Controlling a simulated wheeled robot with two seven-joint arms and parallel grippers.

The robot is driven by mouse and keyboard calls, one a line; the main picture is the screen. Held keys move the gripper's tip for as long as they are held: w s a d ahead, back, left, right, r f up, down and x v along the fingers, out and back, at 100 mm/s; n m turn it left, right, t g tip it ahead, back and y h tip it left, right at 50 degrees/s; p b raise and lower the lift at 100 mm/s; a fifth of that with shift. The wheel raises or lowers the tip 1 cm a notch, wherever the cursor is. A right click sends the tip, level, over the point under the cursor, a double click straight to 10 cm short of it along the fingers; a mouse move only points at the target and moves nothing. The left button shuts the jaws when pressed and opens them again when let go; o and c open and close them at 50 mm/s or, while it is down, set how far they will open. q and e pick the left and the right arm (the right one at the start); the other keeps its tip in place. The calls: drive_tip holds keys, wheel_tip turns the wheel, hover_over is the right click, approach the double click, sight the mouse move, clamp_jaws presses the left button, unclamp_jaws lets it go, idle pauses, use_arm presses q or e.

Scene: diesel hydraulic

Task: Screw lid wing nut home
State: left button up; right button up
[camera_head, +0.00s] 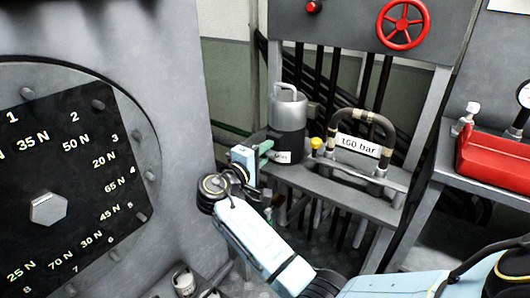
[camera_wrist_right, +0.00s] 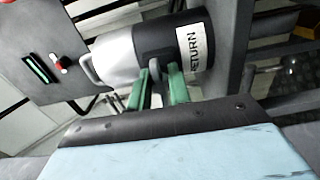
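My right gripper (camera_head: 262,151) is at the left side of a silver and black canister (camera_head: 287,126), with its green fingers pointing at it. In the right wrist view, the fingers (camera_wrist_right: 157,90) are apart, with a small rounded grey piece (camera_wrist_right: 155,69) between their tips. I cannot tell whether they press on it, or whether it is a wing nut. The canister (camera_wrist_right: 115,58) lies just beyond, with its bent handle and white label. A large round lid (camera_head: 135,100) with numbered newton marks, several studs and a central hex nut (camera_head: 48,208) fills the left. My left gripper is out of view.
A pipe loop labelled t60 bar (camera_head: 358,146) and a yellow knob stand right of the canister on a grey shelf (camera_head: 330,187). A red handwheel (camera_head: 403,24) is above; a red box (camera_head: 490,155) sits at right. Dark pipes run behind.

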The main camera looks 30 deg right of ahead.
drive_tip(key=o, duration=0.4)
drive_tip(key=shift+o, duration=0.2)
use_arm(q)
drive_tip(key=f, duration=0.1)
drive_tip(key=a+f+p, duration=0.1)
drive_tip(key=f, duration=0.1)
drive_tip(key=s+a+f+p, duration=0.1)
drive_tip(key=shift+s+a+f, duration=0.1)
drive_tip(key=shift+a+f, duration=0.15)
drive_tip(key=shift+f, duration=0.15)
use_arm(e)
drive_tip(key=v, duration=1.3)
drive_tip(key=shift+a, duration=0.25)
drive_tip(key=shift+s+f, duration=0.1)
